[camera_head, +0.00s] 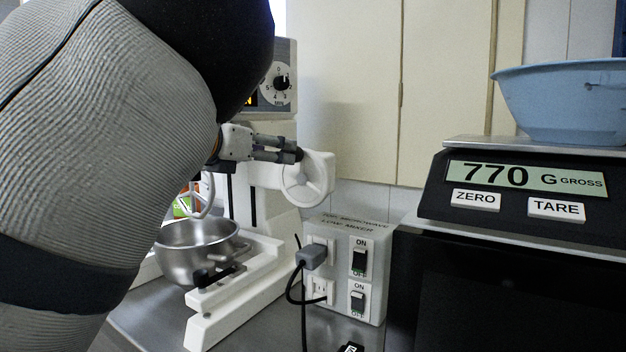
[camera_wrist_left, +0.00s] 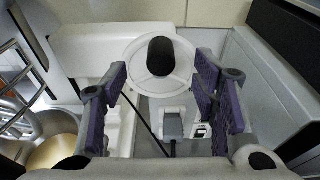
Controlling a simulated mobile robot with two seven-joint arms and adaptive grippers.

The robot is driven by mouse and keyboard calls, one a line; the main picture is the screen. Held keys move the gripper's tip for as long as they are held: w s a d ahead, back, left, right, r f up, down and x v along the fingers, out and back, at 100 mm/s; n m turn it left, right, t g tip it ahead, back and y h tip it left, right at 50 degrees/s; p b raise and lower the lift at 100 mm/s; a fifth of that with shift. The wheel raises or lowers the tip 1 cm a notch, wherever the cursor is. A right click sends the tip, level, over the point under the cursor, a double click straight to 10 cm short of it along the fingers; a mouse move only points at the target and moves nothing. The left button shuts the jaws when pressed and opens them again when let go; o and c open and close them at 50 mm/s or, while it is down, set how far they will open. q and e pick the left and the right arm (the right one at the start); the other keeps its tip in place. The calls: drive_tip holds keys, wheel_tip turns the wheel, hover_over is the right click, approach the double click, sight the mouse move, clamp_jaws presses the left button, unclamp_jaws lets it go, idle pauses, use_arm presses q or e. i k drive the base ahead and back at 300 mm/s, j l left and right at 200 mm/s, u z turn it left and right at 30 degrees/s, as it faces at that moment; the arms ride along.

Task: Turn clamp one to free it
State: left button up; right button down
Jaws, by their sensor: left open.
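A white stand mixer (camera_head: 262,200) holds a steel bowl (camera_head: 190,256). A small clamp with a black handle (camera_head: 214,276) sits at the bowl's near right side; whether it is clamp one I cannot tell. The mixer's white hand wheel (camera_head: 310,180) is on its right side. In the left wrist view, the wheel (camera_wrist_left: 146,84) and its black knob (camera_wrist_left: 161,56) appear between the open fingers. My left gripper (camera_head: 292,151) is beside the wheel, above the clamp and apart from it. It also shows in the left wrist view (camera_wrist_left: 160,78), open and empty. My right gripper is not in view.
A grey switch box (camera_head: 340,270) with a plugged-in black cord (camera_head: 303,312) stands right of the mixer. A scale (camera_head: 525,195) reading 770 G carries a blue bowl (camera_head: 565,105). A whisk (camera_wrist_left: 20,70) is at the left wrist view's left edge.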

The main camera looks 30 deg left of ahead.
sight(201, 280)
drive_tip(key=k+j, duration=0.1)
drive_tip(key=k, duration=0.9)
